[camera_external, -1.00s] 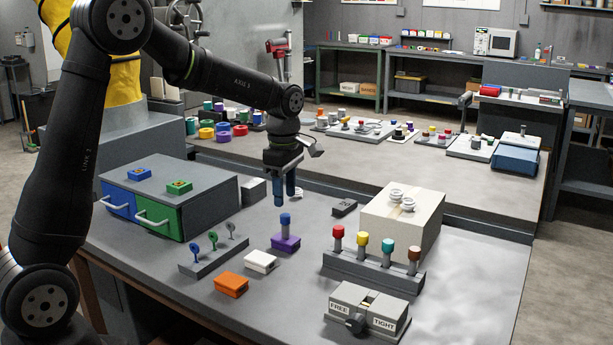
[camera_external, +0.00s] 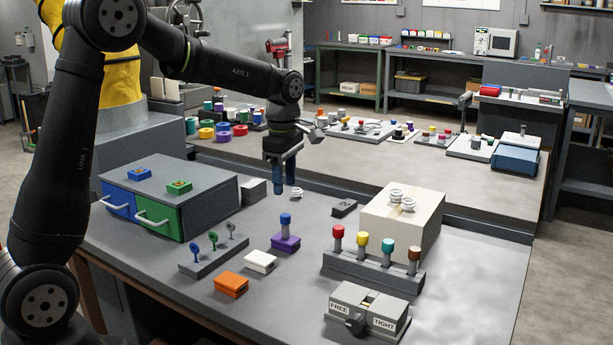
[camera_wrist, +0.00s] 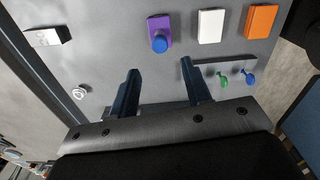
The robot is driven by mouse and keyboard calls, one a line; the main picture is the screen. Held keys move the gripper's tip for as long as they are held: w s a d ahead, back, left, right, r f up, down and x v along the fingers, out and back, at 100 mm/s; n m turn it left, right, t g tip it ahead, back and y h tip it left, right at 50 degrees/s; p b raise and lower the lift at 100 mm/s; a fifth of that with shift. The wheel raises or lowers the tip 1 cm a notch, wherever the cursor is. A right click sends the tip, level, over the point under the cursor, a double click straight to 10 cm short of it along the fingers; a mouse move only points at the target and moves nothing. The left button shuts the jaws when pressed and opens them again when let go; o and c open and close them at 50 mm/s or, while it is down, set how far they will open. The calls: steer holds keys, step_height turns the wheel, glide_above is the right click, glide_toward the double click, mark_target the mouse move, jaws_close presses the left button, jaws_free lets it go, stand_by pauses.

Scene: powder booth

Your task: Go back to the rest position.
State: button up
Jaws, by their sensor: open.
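My gripper (camera_external: 284,188) hangs above the far part of the grey bench, fingers pointing down. In the wrist view its two dark blue fingers (camera_wrist: 160,90) stand apart with nothing between them. The gripper is open and empty, and it touches nothing that I can see. A purple block with a blue knob (camera_external: 286,241) is on the bench in front of it. A small white ringed piece (camera_external: 297,192) is on the bench close to the right finger in the external view. It also shows in the wrist view (camera_wrist: 80,92).
A cabinet with blue and green drawers (camera_external: 170,195) stands at left. White (camera_external: 260,262) and orange (camera_external: 231,285) blocks and a rack of small keys (camera_external: 214,255) lie in front. A cream box (camera_external: 405,222), a rack of coloured knobs (camera_external: 372,272) and a FREE/TIGHT box (camera_external: 367,311) stand right.

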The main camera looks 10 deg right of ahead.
mark_target(285, 215)
step_height(285, 215, down, 10)
steer(key=shift+f, duration=0.15)
step_height(285, 215, up, 3)
steer(key=shift+f, duration=0.1)
steer(key=shift+r, duration=0.8)
